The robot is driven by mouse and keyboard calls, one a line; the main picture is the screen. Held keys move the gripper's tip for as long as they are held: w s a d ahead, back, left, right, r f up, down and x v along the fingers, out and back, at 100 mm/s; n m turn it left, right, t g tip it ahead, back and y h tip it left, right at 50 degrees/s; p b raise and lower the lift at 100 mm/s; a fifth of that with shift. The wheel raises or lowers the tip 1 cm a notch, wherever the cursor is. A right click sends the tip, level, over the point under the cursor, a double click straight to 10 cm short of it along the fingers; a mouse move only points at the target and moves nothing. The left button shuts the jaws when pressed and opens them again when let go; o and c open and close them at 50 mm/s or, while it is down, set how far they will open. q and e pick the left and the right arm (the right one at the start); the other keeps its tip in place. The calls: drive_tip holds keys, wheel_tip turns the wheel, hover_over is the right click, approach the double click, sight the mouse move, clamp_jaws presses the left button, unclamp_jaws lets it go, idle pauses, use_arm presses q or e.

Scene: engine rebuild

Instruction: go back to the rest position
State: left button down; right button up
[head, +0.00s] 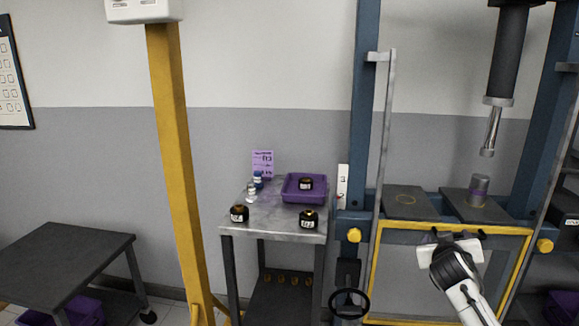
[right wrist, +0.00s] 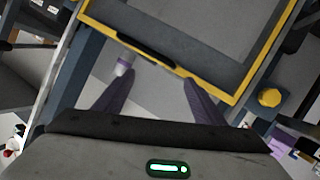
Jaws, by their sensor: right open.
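My right gripper (head: 453,240) is raised in front of the blue press frame at the lower right of the head view. In the right wrist view its two dark fingers (right wrist: 158,88) stand wide apart, with nothing held between them. A grey cylinder with a purple band (head: 479,190) stands upright on the right dark plate (head: 459,207) of the press, behind and above the gripper. My left gripper is not in view.
The press ram (head: 494,118) hangs above the cylinder. A yellow frame (head: 400,229) spans the press front. Left of it, a metal cart (head: 264,216) holds a purple tray (head: 291,199), black-and-gold round parts and small bottles. A yellow post (head: 174,150) and a dark table (head: 60,255) stand farther left.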

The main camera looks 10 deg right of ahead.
drive_tip(key=w+a+r+n+t+y, duration=0.2)
drive_tip(key=a+y, duration=0.1)
drive_tip(key=a, duration=0.3)
drive_tip(key=w+a+r+n+t+y, duration=0.1)
drive_tip(key=w+a+n+t+y, duration=0.2)
drive_tip(key=a+y, duration=0.15)
drive_tip(key=s+a+f+g+y, duration=0.1)
drive_tip(key=s+a+f, duration=0.3)
drive_tip(key=s+f, duration=0.3)
drive_tip(key=s+a+f+g, duration=0.2)
drive_tip(key=s+a+f, duration=0.25)
drive_tip(key=f, duration=0.45)
drive_tip(key=s+a+f+g+y, duration=0.1)
drive_tip(key=s+a+f, duration=0.2)
drive_tip(key=s+f, duration=0.45)
drive_tip(key=s+a+f+g, duration=0.1)
drive_tip(key=s+a+f, duration=0.2)
drive_tip(key=s, duration=0.5)
drive_tip(key=s+a+f+g+y, duration=0.1)
drive_tip(key=s+a+f, duration=0.2)
drive_tip(key=s, duration=0.5)
drive_tip(key=s+a+f+g, duration=0.2)
drive_tip(key=s+f, duration=0.2)
drive_tip(key=s, duration=0.4)
drive_tip(key=shift+s+a+f, duration=0.15)
drive_tip(key=shift+s+a, duration=0.15)
drive_tip(key=shift+a, duration=0.1)
drive_tip(key=shift+y, duration=0.25)
